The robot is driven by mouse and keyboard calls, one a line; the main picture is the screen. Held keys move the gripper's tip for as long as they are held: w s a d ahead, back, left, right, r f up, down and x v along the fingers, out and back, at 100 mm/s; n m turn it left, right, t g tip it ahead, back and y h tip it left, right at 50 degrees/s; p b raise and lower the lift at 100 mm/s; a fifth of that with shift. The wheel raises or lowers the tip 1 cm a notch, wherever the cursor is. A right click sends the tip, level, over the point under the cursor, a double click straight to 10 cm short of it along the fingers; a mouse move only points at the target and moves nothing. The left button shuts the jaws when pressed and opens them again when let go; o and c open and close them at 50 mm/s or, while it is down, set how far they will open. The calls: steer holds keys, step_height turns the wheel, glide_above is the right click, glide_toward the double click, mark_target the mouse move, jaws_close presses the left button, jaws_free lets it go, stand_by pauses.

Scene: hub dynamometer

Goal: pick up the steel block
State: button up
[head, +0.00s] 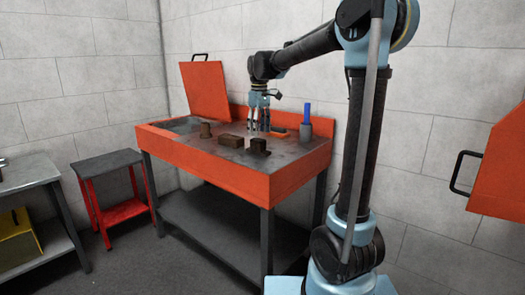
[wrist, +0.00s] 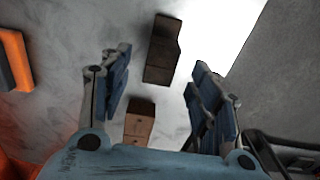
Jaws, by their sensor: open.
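Two small blocks sit on the grey top of the orange bench: a brown block (head: 231,141) and a darker block (head: 258,146) with an uneven top. I cannot tell by look which one is the steel block. My gripper (head: 260,127) points down over the bench top, behind these blocks in the head view. In the wrist view my gripper (wrist: 157,95) has its fingers spread with nothing held. A brown block (wrist: 140,121) shows between the fingers, partly hidden by the gripper body. A dark stepped block (wrist: 162,48) lies beyond the fingertips.
A short brown cylinder (head: 206,130) stands left on the bench. A blue-topped grey holder (head: 306,123) stands at the right back. An orange-and-dark piece (wrist: 15,60) shows at left in the wrist view. A raised orange panel (head: 204,91) stands behind the bench's left end.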

mark_target(258, 140)
steer(key=shift+a+f, duration=0.15)
steer(key=shift+f, duration=1.35)
steer(key=shift+a+f, duration=0.15)
steer(key=shift+f, duration=1.35)
steer(key=shift+c, duration=0.3)
jaws_close()
